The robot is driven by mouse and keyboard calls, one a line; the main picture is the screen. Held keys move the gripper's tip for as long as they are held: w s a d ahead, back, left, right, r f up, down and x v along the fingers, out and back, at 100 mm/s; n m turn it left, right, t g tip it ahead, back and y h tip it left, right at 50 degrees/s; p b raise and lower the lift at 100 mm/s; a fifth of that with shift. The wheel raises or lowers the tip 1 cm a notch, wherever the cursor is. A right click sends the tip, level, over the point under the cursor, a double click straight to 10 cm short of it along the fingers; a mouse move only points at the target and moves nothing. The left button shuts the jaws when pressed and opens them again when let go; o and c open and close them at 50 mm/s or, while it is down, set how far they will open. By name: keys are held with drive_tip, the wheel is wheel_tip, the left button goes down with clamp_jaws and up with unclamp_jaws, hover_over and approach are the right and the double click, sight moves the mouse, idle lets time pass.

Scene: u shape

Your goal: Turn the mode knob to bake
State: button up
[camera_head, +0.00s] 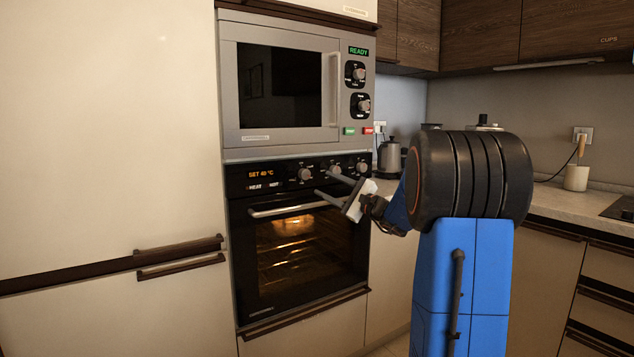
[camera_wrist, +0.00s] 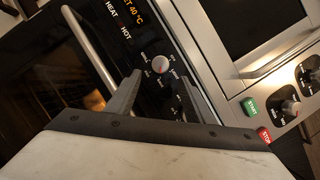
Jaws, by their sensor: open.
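The oven's black control panel (camera_head: 277,175) carries a row of round knobs. A left knob (camera_head: 305,174) and a middle knob (camera_head: 335,170) show in the head view. My gripper (camera_head: 324,183) is open and empty in front of the panel, its two fingers pointing at it. In the wrist view, a pale knob with a red mark (camera_wrist: 160,65) lies ahead, between the fingertip directions, apart from the fingers. Another knob lies lower, in shadow between the fingers. The labels around the knobs are too small to read, so I cannot tell which is the mode knob.
The oven door handle (camera_head: 288,209) sticks out below the panel, close to my gripper. A microwave (camera_head: 228,90) with its own knobs and green and red buttons is above. A kettle (camera_head: 389,155) stands on the counter at the right. The oven display reads SET 40 °C.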

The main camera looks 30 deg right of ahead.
drive_tip(key=v, duration=0.9)
drive_tip(key=s+a+f+n+g+y, duration=0.1)
drive_tip(key=s+a+f+n+g, duration=0.25)
drive_tip(key=a, duration=0.65)
drive_tip(key=s+a+f+n+g+y, duration=0.1)
drive_tip(key=s+a+f+n+g, duration=0.3)
drive_tip(key=a, duration=0.6)
drive_tip(key=s+a+f+n+g+y, duration=0.1)
drive_tip(key=s+a+f+n+g, duration=0.3)
drive_tip(key=a, duration=0.6)
drive_tip(key=s+a+f+n+g+h, duration=0.25)
drive_tip(key=s+f, duration=0.25)
drive_tip(key=s, duration=0.5)
drive_tip(key=s+a+f+n+g+h, duration=0.1)
drive_tip(key=s+f+n+g+h, duration=0.2)
drive_tip(key=s, duration=0.6)
drive_tip(key=s+d+f+n+t+h, duration=0.2)
drive_tip(key=s+d+f+n+h, duration=0.2)
drive_tip(key=s, duration=0.2)
drive_tip(key=shift+d, duration=0.35)
